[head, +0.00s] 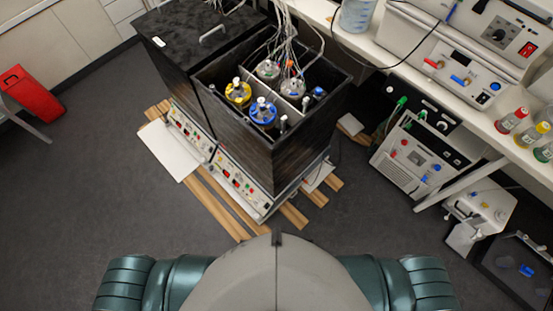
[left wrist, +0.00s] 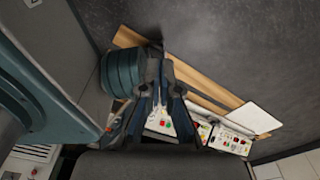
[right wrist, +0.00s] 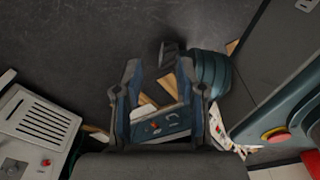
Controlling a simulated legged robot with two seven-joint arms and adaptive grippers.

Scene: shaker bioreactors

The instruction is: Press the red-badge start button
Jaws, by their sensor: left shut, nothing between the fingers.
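Two white control panels with small red, green and other coloured buttons run along the front of the black shaker cabinet. In the head view one panel (head: 190,132) is farther left and the other panel (head: 241,184) is nearer. I cannot tell which small button carries the red badge. In the left wrist view, panels (left wrist: 230,140) lie beyond my left gripper (left wrist: 158,80), which is shut and empty. My right gripper (right wrist: 157,70) is open and empty, its fingers apart above the floor. Neither gripper shows in the head view.
The black cabinet (head: 310,145) holds vessels with yellow and blue caps. Wooden slats (head: 225,205) lie at its foot. A bench with instruments (head: 465,65) stands on the right, and a red bin (head: 30,95) at far left. The floor at left is clear.

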